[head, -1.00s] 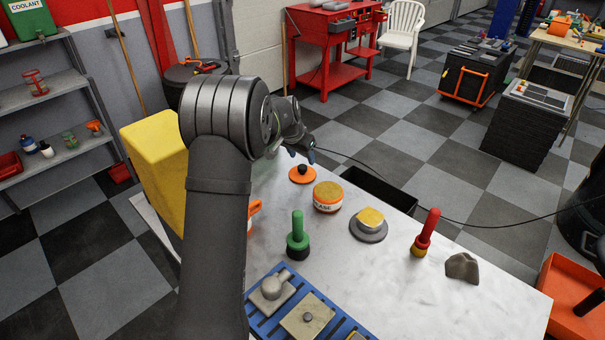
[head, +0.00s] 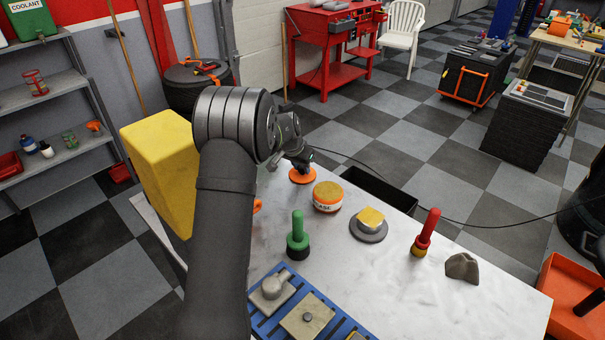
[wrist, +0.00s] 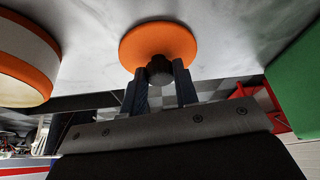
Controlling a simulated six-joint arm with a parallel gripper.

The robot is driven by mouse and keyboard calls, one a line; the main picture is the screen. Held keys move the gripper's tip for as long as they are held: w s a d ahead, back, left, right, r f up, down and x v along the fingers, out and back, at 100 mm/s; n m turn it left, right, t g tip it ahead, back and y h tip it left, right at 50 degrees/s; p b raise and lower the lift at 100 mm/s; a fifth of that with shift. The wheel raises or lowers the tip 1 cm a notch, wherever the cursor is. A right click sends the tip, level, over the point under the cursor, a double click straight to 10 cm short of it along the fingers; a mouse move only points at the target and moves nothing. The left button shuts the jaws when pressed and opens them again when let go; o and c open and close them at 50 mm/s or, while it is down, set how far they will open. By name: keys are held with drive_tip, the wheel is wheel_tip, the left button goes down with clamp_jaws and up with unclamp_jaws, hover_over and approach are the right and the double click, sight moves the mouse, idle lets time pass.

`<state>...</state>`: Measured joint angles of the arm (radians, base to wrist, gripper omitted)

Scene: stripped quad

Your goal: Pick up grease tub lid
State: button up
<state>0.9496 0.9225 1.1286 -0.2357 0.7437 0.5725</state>
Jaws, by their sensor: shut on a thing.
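The grease tub lid (head: 302,176) is a flat orange disc with a dark knob. It lies on the pale bench top near its far edge. In the wrist view the lid (wrist: 158,42) shows its orange face, with the dark knob (wrist: 160,71) between my two fingers. My gripper (head: 304,163) is shut on that knob; in the wrist view my gripper (wrist: 159,78) has one finger on each side of it. The lid seems to rest on the bench. The grease tub (head: 327,198), white with orange bands, stands open to the right of the lid.
A tall yellow block (head: 160,165) stands left of my arm. A green-handled tool (head: 298,236), a round grey piece (head: 369,227), a red-handled tool (head: 426,233) and a grey lump (head: 462,267) stand on the bench. A blue tray (head: 328,318) is in front. A black bin (head: 382,190) sits beyond the edge.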

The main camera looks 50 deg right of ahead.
sight(301, 168)
drive_tip(key=shift+r, duration=0.1)
drive_tip(key=shift+r, duration=0.6)
wheel_tip(301, 168, up, 3)
drive_tip(key=s+r, duration=0.6)
drive_tip(key=s, duration=0.5)
drive_tip(key=s+a+r+n, duration=0.2)
drive_tip(key=s+a, duration=0.2)
drive_tip(key=a, duration=0.1)
drive_tip(key=shift+t, duration=0.5)
drive_tip(key=shift+w+d+f, duration=0.1)
drive_tip(key=shift+d+f, duration=0.05)
drive_tip(key=shift+f, duration=1.45)
drive_tip(key=shift+w+d+f, duration=0.1)
drive_tip(key=shift+f, duration=1.45)
drive_tip(key=shift+f, duration=0.2)
